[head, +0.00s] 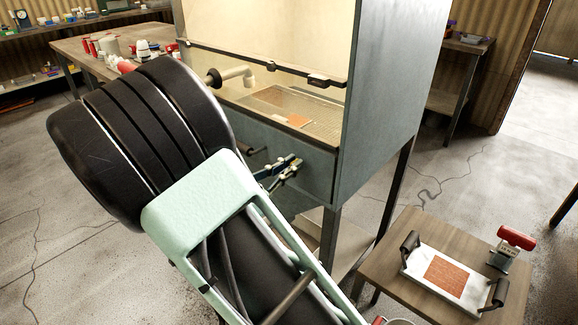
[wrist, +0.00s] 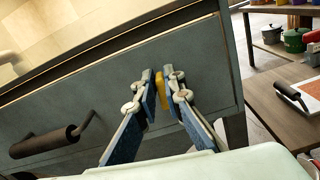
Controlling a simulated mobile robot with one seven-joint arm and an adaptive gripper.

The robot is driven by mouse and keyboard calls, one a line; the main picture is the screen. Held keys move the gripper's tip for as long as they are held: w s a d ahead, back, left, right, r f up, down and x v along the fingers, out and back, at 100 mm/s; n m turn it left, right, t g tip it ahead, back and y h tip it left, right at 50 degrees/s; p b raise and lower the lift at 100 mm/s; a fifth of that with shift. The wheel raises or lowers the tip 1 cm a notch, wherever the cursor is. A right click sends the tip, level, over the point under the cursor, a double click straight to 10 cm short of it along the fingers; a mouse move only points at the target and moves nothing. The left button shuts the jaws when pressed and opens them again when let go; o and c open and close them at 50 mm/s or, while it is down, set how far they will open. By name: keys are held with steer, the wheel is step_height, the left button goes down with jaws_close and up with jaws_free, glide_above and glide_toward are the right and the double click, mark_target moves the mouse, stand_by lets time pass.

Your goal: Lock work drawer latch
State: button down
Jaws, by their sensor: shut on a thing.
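The work drawer is a grey-blue front panel on the cabinet; in the wrist view its panel (wrist: 95,95) fills much of the picture, and it also shows in the head view (head: 318,172). A yellow latch (wrist: 159,84) stands on the panel, right of the black drawer handle (wrist: 50,142). My gripper (wrist: 160,92) is at the panel with its blue-padded fingers closed on either side of the latch. In the head view my gripper (head: 283,170) is at the drawer front, and the latch is hidden there. How far the latch is turned is hard to tell.
A cabinet with a mesh floor (head: 285,105) stands above the drawer. A low wooden table (head: 405,292) at the right bears a white tray (head: 418,262) with black handles and a red-handled tool (head: 515,240). A bench (head: 75,50) with bottles is behind left. Bare floor lies between.

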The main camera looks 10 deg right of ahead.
steer(key=m, duration=0.1)
steer(key=m+b, duration=0.2)
steer(key=m, duration=0.1)
steer(key=shift+s+d+f, duration=0.25)
steer(key=shift+s+f, duration=0.1)
steer(key=shift+s, duration=0.05)
steer(key=m+b, duration=0.2)
steer(key=m, duration=0.1)
steer(key=m+b, duration=0.1)
steer(key=shift+s+d+f+m+b, duration=0.25)
steer(key=shift+s+f+m+b, duration=0.05)
steer(key=shift+f+m+b, duration=0.1)
steer(key=m+b, duration=0.2)
steer(key=f+m+b, duration=0.1)
steer(key=m+b, duration=0.1)
steer(key=b, duration=0.1)
steer(key=shift+s+d, duration=0.1)
steer(key=shift+s, duration=0.05)
steer(key=m+b, duration=0.3)
steer(key=b, duration=0.1)
steer(key=shift+f+m, duration=0.1)
steer(key=shift+m, duration=0.2)
steer(key=c, duration=2)
jaws_free()
steer(key=shift+c, duration=0.2)
steer(key=shift+s, duration=0.1)
